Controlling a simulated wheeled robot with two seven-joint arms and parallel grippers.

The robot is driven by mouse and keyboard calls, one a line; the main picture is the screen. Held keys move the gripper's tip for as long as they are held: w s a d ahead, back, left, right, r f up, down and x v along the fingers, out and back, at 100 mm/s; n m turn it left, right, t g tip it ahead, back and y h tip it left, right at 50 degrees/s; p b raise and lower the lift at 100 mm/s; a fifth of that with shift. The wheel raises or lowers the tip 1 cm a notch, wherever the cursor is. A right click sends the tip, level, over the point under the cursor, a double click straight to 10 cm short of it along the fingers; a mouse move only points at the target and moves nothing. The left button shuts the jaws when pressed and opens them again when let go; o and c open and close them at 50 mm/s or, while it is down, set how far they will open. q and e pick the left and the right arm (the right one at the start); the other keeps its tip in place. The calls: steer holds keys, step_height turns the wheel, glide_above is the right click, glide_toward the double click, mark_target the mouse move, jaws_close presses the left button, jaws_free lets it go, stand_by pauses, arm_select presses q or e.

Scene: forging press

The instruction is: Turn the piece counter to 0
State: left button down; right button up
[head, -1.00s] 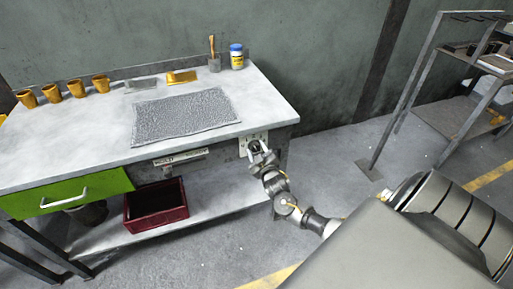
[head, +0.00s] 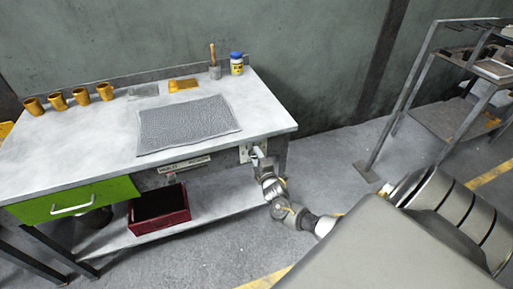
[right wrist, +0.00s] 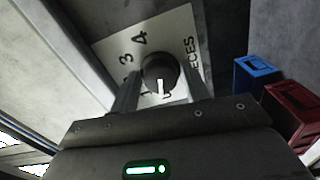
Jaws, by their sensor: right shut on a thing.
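The piece counter is a round dark knob (right wrist: 160,72) on a pale dial plate (right wrist: 190,35) with printed numbers, among them 3 and 4, and lettering ending in "ECES". A white pointer mark on the knob points to the bottom of the right wrist view, close to a partly hidden character that may be 0. My right gripper (right wrist: 161,84) has one finger on each side of the knob and is shut on it. In the head view my right gripper (head: 259,156) is at the plate (head: 246,153) on the bench's front right. My left gripper is out of view.
The workbench (head: 90,145) carries a grey mat (head: 188,124), several orange cups (head: 81,97) and a yellow jar (head: 237,64). A green drawer (head: 75,200) is at the front left. A red crate (head: 159,211) sits on the lower shelf. A metal rack (head: 433,80) stands right.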

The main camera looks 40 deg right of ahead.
steer(key=shift+n, duration=0.7)
steer(key=o, duration=0.8)
steer(key=shift+s, duration=0.1)
steer(key=p+v, duration=0.1)
steer(key=v, duration=0.9)
steer(key=shift+s+a, duration=0.2)
steer(key=shift+s, duration=0.05)
